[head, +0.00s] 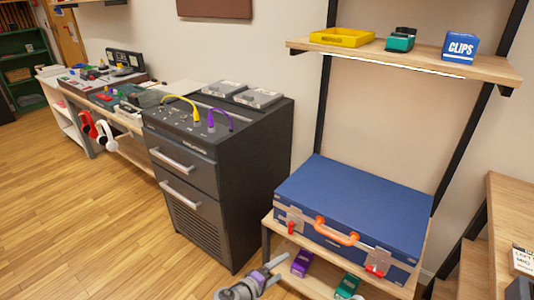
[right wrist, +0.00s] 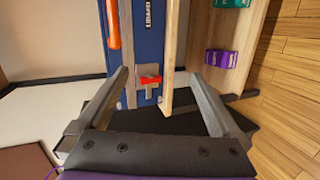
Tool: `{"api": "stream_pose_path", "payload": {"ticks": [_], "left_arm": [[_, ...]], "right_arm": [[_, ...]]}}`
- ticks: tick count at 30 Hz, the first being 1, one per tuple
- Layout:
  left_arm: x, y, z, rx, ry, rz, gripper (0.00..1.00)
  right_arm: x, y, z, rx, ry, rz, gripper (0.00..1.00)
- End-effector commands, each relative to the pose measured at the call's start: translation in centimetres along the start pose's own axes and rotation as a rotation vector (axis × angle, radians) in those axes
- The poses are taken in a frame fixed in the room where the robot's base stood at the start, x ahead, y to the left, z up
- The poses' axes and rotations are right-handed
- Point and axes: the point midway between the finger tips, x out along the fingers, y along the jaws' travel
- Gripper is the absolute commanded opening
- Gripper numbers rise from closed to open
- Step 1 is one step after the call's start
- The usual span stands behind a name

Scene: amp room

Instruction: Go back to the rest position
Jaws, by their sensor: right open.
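My right gripper (head: 270,272) is low in the head view, in front of the wooden stand and right of the dark cabinet. Its fingers are spread and empty in the right wrist view (right wrist: 160,88). Beyond them are the blue case (right wrist: 150,45), its red latch (right wrist: 149,80) and the stand's wooden edge (right wrist: 173,50). I cannot tell the exact gap to the case. The blue case (head: 355,205) lies closed on the stand, with an orange handle (head: 337,232) at its front. My left gripper is not in view.
The dark drawer cabinet (head: 215,180) stands close by, with yellow and purple cables on top. A purple box (head: 302,263) and a green box (head: 347,287) sit on the stand's lower shelf. Wooden floor (head: 80,220) at left is open.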

Motion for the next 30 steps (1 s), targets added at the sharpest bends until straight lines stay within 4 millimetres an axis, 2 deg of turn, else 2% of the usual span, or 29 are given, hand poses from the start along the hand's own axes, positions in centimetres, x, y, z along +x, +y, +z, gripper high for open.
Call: {"api": "stream_pose_path", "payload": {"ticks": [1,5,8,12,17,21,25,30], "left_arm": [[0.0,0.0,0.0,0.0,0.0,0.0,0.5],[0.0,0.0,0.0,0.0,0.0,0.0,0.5],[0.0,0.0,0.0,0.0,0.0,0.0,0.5],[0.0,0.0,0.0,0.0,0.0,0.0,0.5],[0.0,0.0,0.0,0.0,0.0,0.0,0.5],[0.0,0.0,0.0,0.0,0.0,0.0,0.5],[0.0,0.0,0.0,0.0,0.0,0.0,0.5],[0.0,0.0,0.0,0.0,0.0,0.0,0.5]], "right_arm": [[0.6,1.4,1.8,0.019,-0.022,-0.051,1.0],[1.2,3.7,6.4,0.079,-0.067,-0.2,1.0],[0.9,5.0,10.1,0.138,-0.097,-0.311,1.0],[-0.6,6.2,15.2,0.234,-0.135,-0.458,1.0],[-3.4,6.5,20.7,0.368,-0.166,-0.614,1.0],[-6.6,6.1,24.9,0.501,-0.186,-0.736,1.0],[-9.4,5.3,27.8,0.623,-0.195,-0.829,1.0],[-12.3,4.1,30.0,0.757,-0.198,-0.912,1.0]]}}
